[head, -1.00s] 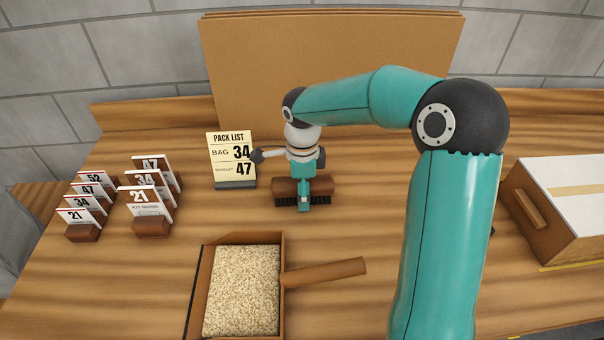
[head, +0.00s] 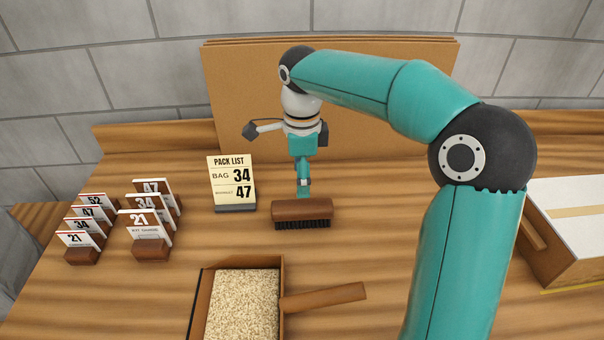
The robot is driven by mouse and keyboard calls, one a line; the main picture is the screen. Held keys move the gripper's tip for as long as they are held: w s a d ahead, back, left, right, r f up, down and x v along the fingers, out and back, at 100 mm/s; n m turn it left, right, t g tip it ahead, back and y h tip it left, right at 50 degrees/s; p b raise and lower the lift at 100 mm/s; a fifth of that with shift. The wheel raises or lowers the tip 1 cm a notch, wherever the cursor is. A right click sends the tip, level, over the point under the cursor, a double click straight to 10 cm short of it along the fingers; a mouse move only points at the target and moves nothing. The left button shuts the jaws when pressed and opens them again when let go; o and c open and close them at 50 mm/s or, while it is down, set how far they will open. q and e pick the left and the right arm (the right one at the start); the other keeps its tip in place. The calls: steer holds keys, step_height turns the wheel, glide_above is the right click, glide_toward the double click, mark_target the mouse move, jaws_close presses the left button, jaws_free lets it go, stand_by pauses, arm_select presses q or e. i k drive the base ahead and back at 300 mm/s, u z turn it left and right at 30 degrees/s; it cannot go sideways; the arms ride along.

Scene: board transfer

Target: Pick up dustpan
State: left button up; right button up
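The dustpan (head: 284,292) lies on the table at the front. It is a wooden tray filled with pale granules, and its brown handle (head: 328,297) points right. The near end of the tray is cut off by the picture's lower edge. My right gripper (head: 303,191) points down just above and behind a brown brush (head: 302,209) with dark bristles, farther back than the dustpan. It is seen edge-on, so its finger opening does not show. The dustpan is clear of the gripper. My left gripper is out of view.
A pack list card (head: 231,178) stands left of the brush. Several numbered cards in wooden holders (head: 151,250) stand at the left. A box with a pale top (head: 575,215) is at the right. A brown panel (head: 235,100) stands at the back.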

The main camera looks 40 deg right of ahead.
mark_target(237, 296)
steer(key=k, duration=2)
